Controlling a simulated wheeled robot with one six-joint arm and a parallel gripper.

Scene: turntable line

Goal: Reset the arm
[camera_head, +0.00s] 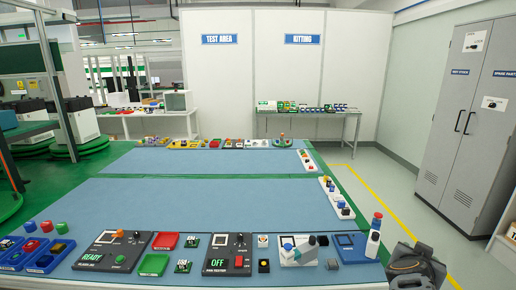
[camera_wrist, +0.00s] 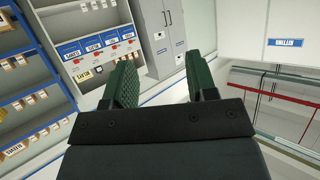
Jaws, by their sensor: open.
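My gripper (camera_wrist: 160,72) shows in the wrist view with its two green ribbed fingers spread wide apart. Nothing is between the fingers. It points away from the work table, toward a grey cabinet (camera_wrist: 160,40) and shelving across the room. In the head view a dark grey part at the lower right corner looks like my own arm, folded beside the table's right edge. The fingers cannot be made out in that view.
The blue-topped table (camera_head: 190,199) has a clear middle. Along its front edge are a READY panel (camera_head: 112,250), an OFF tester (camera_head: 228,253), red and green trays and blue bins (camera_head: 47,258). A bottle (camera_head: 374,238) stands at the right corner. Grey cabinets (camera_head: 470,120) stand right.

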